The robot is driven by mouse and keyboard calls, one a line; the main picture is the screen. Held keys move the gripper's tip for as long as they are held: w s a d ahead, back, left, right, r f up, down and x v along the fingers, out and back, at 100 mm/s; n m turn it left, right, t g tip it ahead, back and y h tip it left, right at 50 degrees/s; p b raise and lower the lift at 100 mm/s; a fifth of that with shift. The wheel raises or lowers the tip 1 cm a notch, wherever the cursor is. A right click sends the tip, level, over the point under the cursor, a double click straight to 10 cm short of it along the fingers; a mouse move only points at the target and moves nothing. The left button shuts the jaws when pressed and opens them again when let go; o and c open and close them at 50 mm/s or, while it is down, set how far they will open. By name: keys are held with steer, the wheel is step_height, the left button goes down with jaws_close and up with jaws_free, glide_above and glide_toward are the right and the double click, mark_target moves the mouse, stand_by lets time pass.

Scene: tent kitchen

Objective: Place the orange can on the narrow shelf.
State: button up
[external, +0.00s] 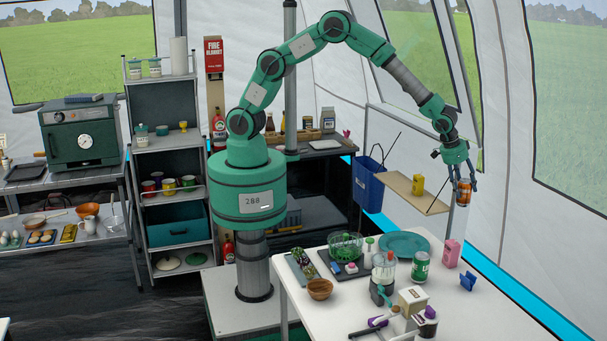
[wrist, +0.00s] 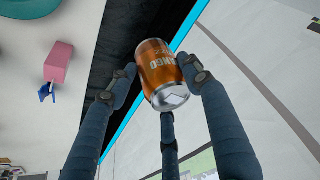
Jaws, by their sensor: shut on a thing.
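The orange can (external: 464,192) is held in my gripper (external: 465,186), which is shut on it. In the wrist view the can (wrist: 160,72) sits between the blue-grey fingers of my gripper (wrist: 163,85), its silver end facing the camera. The narrow shelf (external: 403,191) is a thin wooden board against the tent wall in the external view. A yellow can or box (external: 417,186) stands on it. My gripper and the can are just to the right of the shelf's right end in that picture. The gap in depth is hard to tell.
A blue bin (external: 368,181) hangs left of the shelf. The shelf's left part looks clear. A thin pole rises near the shelf.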

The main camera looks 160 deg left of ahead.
steer(key=s+a+n+g, duration=0.25)
steer(key=s+n, duration=0.25)
steer(key=s, duration=1.8)
steer(key=s+a+n+g, duration=0.25)
steer(key=s+n, duration=0.35)
steer(key=s, duration=1.8)
steer(key=shift+t+h, duration=0.4)
steer(key=shift+w+a+f, duration=0.1)
steer(key=shift+f, duration=1.1)
steer(key=shift+w+a+f, duration=0.1)
steer(key=shift+f, duration=1.1)
steer(key=shift+f+b, duration=0.35)
steer(key=shift+f, duration=1.65)
steer(key=shift+f, duration=0.1)
steer(key=shift+f, duration=1.9)
